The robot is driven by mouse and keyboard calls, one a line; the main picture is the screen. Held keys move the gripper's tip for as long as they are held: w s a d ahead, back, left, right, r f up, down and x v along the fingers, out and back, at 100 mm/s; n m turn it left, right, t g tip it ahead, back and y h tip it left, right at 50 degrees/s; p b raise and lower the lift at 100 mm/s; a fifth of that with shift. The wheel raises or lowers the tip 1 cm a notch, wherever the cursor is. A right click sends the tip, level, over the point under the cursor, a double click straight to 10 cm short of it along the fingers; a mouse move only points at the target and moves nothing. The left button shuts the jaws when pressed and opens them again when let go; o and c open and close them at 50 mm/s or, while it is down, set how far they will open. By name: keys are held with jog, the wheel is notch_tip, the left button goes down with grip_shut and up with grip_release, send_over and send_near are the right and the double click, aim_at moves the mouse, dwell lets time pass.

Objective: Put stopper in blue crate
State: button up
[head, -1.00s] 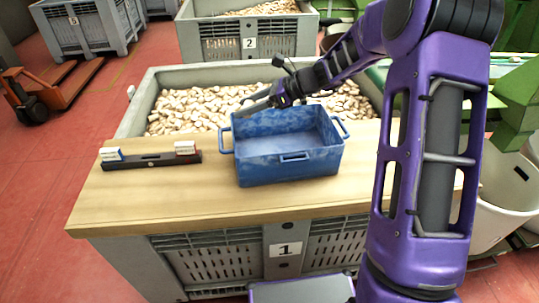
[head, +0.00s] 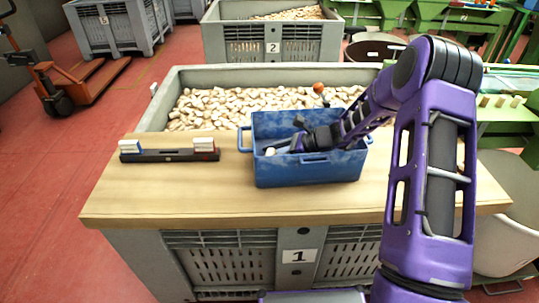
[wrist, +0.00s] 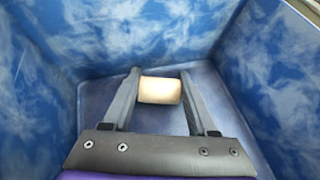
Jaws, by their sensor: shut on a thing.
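The blue crate (head: 335,167) stands on the wooden board at the front of the bin. My gripper (head: 270,151) reaches down inside the crate, toward its left part. In the wrist view my gripper (wrist: 160,90) is shut on a pale cork stopper (wrist: 160,91), which sits between the two fingertips. The stopper also shows as a small pale spot in the head view (head: 270,152). The crate's blue walls (wrist: 60,45) surround the gripper in the wrist view. I cannot tell whether the stopper touches the crate floor.
Bin 1 (head: 200,77) holds many loose stoppers behind the crate. A black holder with small blocks (head: 170,156) lies left of the crate on the wooden board (head: 150,205). The board is clear in front. Bin 2 (head: 225,45) stands farther back.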

jog(key=shift+f, duration=0.15)
jog(key=o, duration=1)
jog(key=shift+r, duration=0.25)
jog(key=shift+d+r, duration=0.15)
jog(key=shift+d, duration=0.15)
jog(key=p+v, duration=0.1)
jog(key=v, duration=0.5)
jog(key=shift+s+d+r, duration=0.15)
jog(key=shift+d, duration=0.2)
